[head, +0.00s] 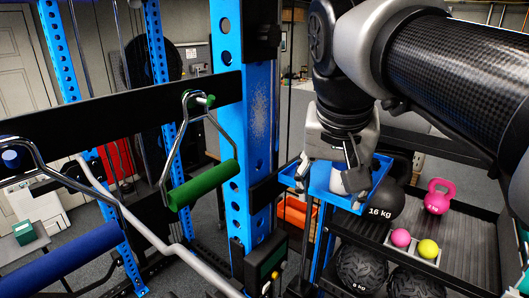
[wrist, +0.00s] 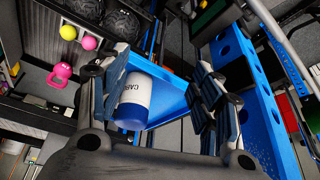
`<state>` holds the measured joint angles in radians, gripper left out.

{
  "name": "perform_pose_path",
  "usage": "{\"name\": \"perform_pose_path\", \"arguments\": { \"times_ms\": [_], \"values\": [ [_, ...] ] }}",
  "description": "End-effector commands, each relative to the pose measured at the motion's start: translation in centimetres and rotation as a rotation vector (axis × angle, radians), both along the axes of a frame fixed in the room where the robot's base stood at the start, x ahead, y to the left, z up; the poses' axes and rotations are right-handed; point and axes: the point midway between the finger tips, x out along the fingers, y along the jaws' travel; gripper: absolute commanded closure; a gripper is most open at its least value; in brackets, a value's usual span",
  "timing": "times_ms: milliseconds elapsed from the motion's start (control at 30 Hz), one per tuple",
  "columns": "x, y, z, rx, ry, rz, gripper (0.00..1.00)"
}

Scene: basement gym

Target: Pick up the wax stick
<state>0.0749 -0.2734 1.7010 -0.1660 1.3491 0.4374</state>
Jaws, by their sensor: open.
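The wax stick (wrist: 133,98) is a white cylinder with dark blue ends and lettering beginning "CAB", partly hidden by a finger. It is at a small blue tray (wrist: 168,92). In the head view the stick (head: 338,182) shows as a white patch at the tray (head: 318,178), partly behind my gripper. My gripper (head: 333,187) is open above the tray, fingers pointing down. In the wrist view the stick lies between the spread fingers of my gripper (wrist: 168,85), nearer the left one. Contact between finger and stick cannot be told.
A blue rack upright (head: 258,130) stands just left of my gripper. A green-handled attachment (head: 203,185) hangs farther left.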

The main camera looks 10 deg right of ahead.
Motion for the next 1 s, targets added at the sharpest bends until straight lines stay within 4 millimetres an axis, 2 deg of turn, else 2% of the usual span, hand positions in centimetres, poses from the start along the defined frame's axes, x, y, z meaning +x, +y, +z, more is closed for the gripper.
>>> {"name": "perform_pose_path", "arguments": {
  "times_ms": [33, 133, 233, 333, 633, 833, 1000],
  "values": [
    [1.3, -0.8, 1.2, 0.000, 0.004, -0.055, 0.41],
    [2.7, -2.0, 3.0, 0.002, 0.009, -0.152, 0.41],
    [3.4, -2.8, 4.1, 0.002, 0.010, -0.213, 0.41],
    [3.8, -3.3, 4.3, 0.002, 0.011, -0.244, 0.41],
    [4.9, -4.5, 1.5, 0.002, 0.012, -0.252, 0.41],
    [6.0, -5.7, -1.0, 0.002, 0.011, -0.248, 0.41],
    [6.3, -5.9, -1.9, 0.002, 0.008, -0.246, 0.41]
  ]
}}
